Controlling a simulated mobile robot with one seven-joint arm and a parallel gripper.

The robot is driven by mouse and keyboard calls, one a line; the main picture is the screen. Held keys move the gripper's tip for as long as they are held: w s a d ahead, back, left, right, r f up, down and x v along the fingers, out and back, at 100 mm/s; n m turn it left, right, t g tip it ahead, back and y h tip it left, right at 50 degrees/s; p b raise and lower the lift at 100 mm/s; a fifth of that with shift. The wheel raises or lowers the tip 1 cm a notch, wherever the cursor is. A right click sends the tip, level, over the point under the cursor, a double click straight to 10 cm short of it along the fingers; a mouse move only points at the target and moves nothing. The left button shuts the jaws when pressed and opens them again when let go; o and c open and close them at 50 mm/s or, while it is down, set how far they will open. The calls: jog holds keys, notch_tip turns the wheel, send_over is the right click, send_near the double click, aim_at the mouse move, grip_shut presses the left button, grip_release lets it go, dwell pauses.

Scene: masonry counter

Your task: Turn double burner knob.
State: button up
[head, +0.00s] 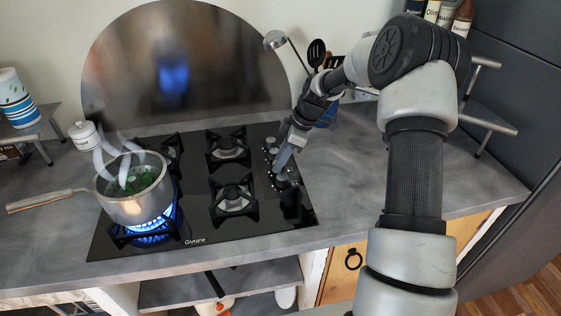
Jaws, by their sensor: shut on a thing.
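A black glass gas hob (190,228) is set in the grey counter, with a column of small knobs along its right side. One knob (271,142) shows behind my gripper, and another (283,177) is at my gripper's tips. My gripper (280,167) points down and is shut on a knob in this column. The fingers partly hide it, and I cannot read its marking or tell its turn angle. The front left burner (150,232) burns with a blue flame. The burners in the middle, rear (228,148) and front (233,195), show no flame.
A steaming steel pot (135,200) stands over the flame, its handle pointing left. A ladle and dark utensils (316,52) stand in a blue holder behind my gripper. A round metal splash plate (180,70) rises behind the hob. Counter right of the hob is clear.

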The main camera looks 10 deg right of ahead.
jog(key=m+t+b, duration=0.1)
jog(key=m, duration=0.1)
jog(key=m+h+b, duration=0.1)
jog(key=m+b, duration=0.1)
jog(key=m, duration=0.1)
jog(key=shift+s+a+f+m+t, duration=0.1)
jog(key=shift+s+m+t, duration=0.05)
jog(key=shift+m+t, duration=0.2)
jog(key=m, duration=0.2)
jog(key=m+t+h+b, duration=0.1)
jog(key=m, duration=0.1)
jog(key=m+h+b, duration=0.1)
jog(key=m, duration=0.1)
jog(key=shift+s+a, duration=0.1)
jog(key=shift+a, duration=0.2)
jog(key=m+h, duration=0.1)
jog(key=m, duration=0.2)
jog(key=m+h+p, duration=0.1)
jog(key=m, duration=0.2)
jog(key=shift+a+r+h+p, duration=0.2)
jog(key=shift+h+p, duration=0.1)
jog(key=m+h+p, duration=0.1)
jog(key=m, duration=0.1)
jog(key=m+g, duration=0.1)
jog(key=m, duration=0.2)
jog(key=shift+f+m+h+p, duration=0.1)
jog(key=shift+m+h+p, duration=0.25)
jog(key=shift+h, duration=0.05)
jog(key=o, duration=0.8)
jog(key=shift+a, duration=0.1)
